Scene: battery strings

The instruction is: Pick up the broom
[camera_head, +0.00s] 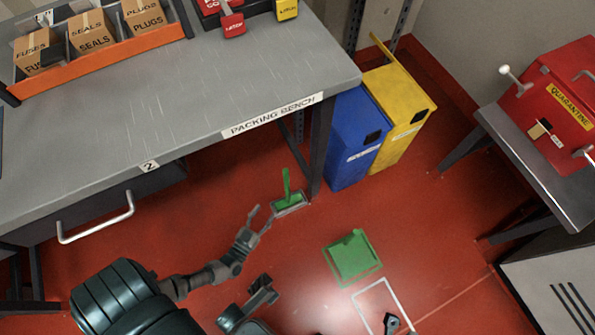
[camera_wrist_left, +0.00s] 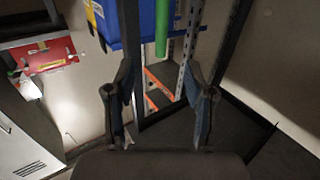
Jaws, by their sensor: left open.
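The broom has a green upright handle (camera_head: 286,184) and a low head (camera_head: 289,203) on the red floor, near the packing bench leg. Its green handle also shows at the top of the left wrist view (camera_wrist_left: 162,28), between the fingers and beyond them; its head is not clear there. My left gripper (camera_head: 262,217) is open and empty, just short of the broom at its lower left in the head view. Its two spread fingers also show in the left wrist view (camera_wrist_left: 162,105).
The packing bench (camera_head: 200,85) overhangs at the left. A blue bin (camera_head: 347,150) and a yellow bin (camera_head: 405,115) stand behind the broom. A green flat piece (camera_head: 352,257) lies on the floor. A red quarantine box (camera_head: 560,95) sits on the right table.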

